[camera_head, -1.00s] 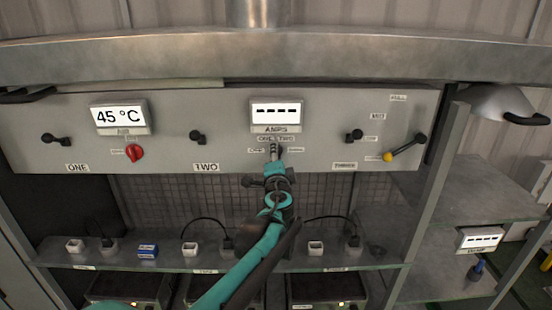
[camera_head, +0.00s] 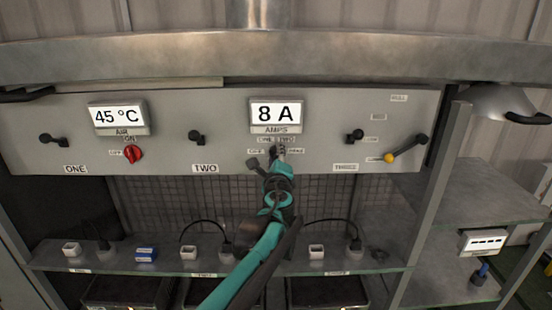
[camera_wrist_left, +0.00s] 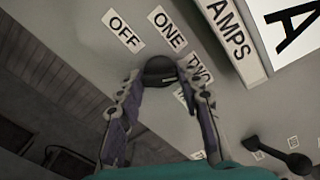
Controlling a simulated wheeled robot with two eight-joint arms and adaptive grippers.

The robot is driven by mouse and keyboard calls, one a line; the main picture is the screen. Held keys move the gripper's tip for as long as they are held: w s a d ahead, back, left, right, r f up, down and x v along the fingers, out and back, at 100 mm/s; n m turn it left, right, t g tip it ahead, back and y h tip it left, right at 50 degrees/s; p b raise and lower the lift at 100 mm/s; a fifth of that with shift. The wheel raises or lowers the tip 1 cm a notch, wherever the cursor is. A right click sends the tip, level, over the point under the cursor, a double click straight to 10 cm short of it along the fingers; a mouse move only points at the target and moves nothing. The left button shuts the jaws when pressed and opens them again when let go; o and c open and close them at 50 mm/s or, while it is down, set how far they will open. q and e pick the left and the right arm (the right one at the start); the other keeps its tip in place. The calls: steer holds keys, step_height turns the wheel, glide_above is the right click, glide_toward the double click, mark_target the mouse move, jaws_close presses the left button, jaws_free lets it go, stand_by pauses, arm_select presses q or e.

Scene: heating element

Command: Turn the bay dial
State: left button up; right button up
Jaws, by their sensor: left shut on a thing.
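The bay dial is a dark round knob (camera_wrist_left: 160,72) under the AMPS display, with labels OFF, ONE and TWO around it in the left wrist view. My left gripper (camera_wrist_left: 160,90) is shut on this knob, one finger on each side. In the head view my left gripper (camera_head: 277,153) reaches up to the panel and mostly hides the knob. The AMPS display (camera_head: 277,113) reads 8 A. My right gripper is not in view.
The grey panel (camera_head: 230,150) also carries a red AIR dial (camera_head: 132,154), black levers (camera_head: 196,137) and a yellow-tipped lever (camera_head: 404,149). A shelf (camera_head: 150,266) with small blocks and cables lies below. The metal hood edge (camera_head: 150,65) overhangs the panel.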

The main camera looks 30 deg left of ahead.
arm_select(q)
steer(key=shift+f, duration=0.1)
stand_by(0.5)
steer(key=o, duration=1.2)
steer(key=shift+d, duration=0.1)
steer(key=shift+c, duration=0.2)
steer(key=shift+s, duration=0.1)
steer(key=v, duration=1.2)
